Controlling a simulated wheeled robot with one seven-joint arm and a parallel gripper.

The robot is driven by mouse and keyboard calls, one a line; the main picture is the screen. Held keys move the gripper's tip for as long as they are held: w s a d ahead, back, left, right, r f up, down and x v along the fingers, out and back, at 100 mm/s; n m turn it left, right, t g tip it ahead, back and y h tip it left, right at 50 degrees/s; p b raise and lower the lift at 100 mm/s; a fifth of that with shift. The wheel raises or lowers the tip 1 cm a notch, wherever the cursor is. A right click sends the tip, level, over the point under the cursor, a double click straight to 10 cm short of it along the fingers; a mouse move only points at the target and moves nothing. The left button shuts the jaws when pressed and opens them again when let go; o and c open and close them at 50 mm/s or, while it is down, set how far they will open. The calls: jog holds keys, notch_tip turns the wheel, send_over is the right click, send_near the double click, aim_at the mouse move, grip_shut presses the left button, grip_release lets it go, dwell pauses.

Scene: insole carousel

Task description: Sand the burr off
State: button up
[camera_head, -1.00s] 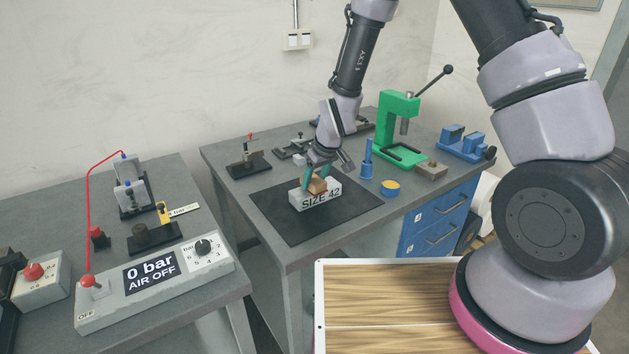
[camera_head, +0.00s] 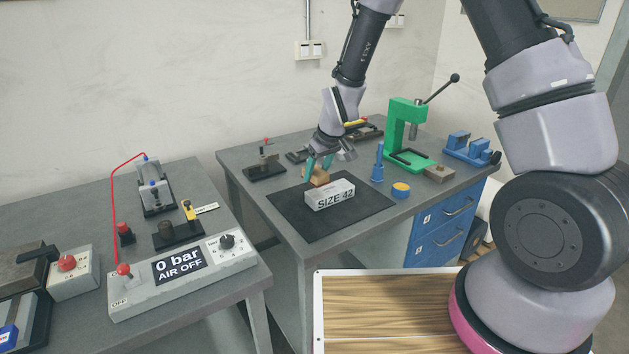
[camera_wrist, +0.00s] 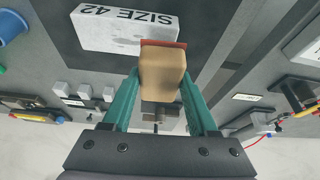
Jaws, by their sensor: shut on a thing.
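My gripper (camera_head: 319,170) is shut on a tan sanding block (camera_head: 318,178). In the wrist view the block (camera_wrist: 162,75) sits between the teal fingers, with a reddish-brown layer along its far edge. The pale grey block marked SIZE 42 (camera_head: 330,195) lies on the dark mat (camera_head: 290,215). In the wrist view the SIZE 42 block (camera_wrist: 100,30) is just beyond the sanding block. The sanding block is at its back edge; I cannot tell whether they touch. No burr can be made out clearly.
A green press (camera_head: 395,135) and a blue vise (camera_head: 470,148) stand at the right of the bench. A blue post (camera_head: 378,163) and a yellow-topped round tin (camera_head: 401,189) are right of the mat. The left bench holds an air control box (camera_head: 185,270) reading 0 bar. The mat's front is clear.

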aim_at(317, 171)
jog(key=shift+r, duration=1.65)
